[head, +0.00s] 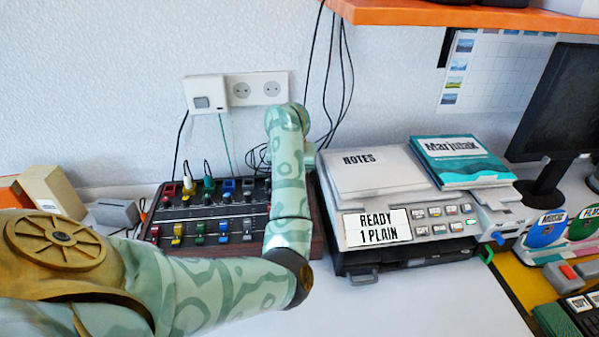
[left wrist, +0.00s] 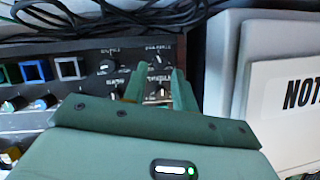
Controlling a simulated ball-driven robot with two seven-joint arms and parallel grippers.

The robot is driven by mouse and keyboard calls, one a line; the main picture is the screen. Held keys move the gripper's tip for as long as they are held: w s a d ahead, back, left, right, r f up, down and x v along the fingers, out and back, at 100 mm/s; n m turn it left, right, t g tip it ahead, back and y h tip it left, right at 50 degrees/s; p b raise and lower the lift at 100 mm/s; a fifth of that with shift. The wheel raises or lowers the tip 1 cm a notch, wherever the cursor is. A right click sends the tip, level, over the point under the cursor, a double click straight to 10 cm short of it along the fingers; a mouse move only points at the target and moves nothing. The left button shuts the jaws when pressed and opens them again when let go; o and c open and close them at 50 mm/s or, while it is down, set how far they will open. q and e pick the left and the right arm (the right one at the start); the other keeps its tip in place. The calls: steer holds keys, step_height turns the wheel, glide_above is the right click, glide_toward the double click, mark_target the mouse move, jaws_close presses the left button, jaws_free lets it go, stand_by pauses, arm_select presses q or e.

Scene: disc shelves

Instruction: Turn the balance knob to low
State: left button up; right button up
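The mixer (head: 211,212) is a dark panel with coloured sliders, standing below the wall sockets in the head view. My left arm crosses its right end and hides that part. In the left wrist view the panel shows small dark round knobs with white labels: one at the upper left (left wrist: 107,66), one at the upper right (left wrist: 160,60), and one lower down (left wrist: 160,92). The labels are too small to read surely, so I cannot tell which is the balance knob. My left gripper (left wrist: 159,70) is open, its fingers either side of the lower knob; contact is unclear. My right gripper is out of view.
A grey printer (head: 405,215) with notes and a teal book (head: 462,160) on it stands close right of the mixer. Black cables (head: 335,80) hang behind. An orange shelf (head: 440,13) overhangs at upper right. The white table front (head: 430,300) is clear.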

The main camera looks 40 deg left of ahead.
arm_select(q)
steer(key=b+x, duration=0.1)
steer(key=x, duration=0.1)
steer(key=shift+w+a+f, duration=0.1)
steer(key=shift+f, duration=0.15)
steer(key=shift+w+f, duration=0.1)
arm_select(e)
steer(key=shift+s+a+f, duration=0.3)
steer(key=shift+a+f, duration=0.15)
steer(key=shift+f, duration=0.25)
arm_select(q)
jaws_close()
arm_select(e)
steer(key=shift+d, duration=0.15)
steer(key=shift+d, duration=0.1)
